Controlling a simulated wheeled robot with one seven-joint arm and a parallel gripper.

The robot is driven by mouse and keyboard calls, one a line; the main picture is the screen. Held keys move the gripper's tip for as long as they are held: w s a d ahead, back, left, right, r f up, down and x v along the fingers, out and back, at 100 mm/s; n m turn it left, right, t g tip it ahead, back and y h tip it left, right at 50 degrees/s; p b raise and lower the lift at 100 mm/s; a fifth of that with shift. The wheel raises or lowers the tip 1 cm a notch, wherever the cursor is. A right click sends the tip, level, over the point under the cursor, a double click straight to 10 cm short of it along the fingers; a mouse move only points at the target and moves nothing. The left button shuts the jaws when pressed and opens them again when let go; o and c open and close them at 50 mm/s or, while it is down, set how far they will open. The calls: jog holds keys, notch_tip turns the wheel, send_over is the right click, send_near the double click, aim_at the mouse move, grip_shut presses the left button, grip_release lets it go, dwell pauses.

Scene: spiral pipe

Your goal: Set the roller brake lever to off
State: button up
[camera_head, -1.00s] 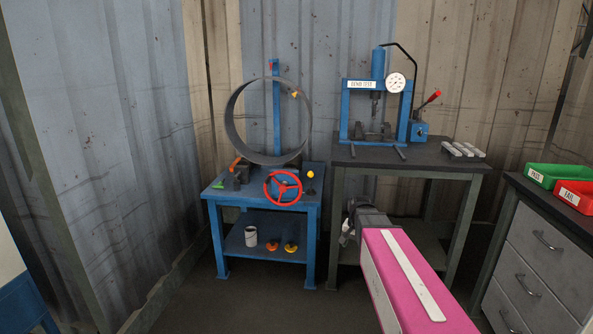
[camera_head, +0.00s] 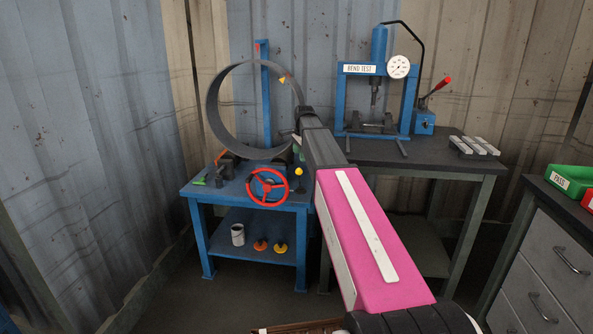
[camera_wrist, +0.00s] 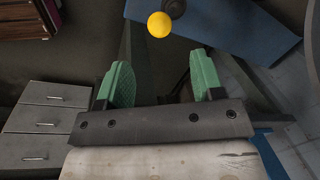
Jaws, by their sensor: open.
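A blue bench (camera_head: 246,194) carries a large grey pipe ring (camera_head: 213,112) on rollers and a red handwheel (camera_head: 267,187). Small levers are on it: one green-handled (camera_head: 200,182) at the left, one orange (camera_head: 222,157) behind it, and one yellow-knobbed (camera_head: 299,172) at the right edge. I cannot read which one is the roller brake lever. My gripper (camera_wrist: 161,78) is open and empty, green pads apart. In the wrist view, the yellow knob (camera_wrist: 159,24) lies beyond the fingertips, not touching them. In the head view, my arm hides part of the bench's right side.
The dark table (camera_head: 430,158) at the right holds a blue bend-test press (camera_head: 359,69) and several light bars (camera_head: 474,146). A white cup (camera_head: 238,234) and orange and yellow pieces stand on the bench's lower shelf. A drawer cabinet (camera_head: 530,260) with a green tray (camera_head: 570,181) is at far right.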

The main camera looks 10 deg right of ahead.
aim_at(299, 169)
jog(key=f, duration=0.3)
jog(key=w+f, duration=0.1)
jog(key=f, duration=0.5)
jog(key=shift+w+a, duration=0.15)
jog(key=shift+w, duration=0.05)
grip_shut()
jog(key=shift+w, duration=0.1)
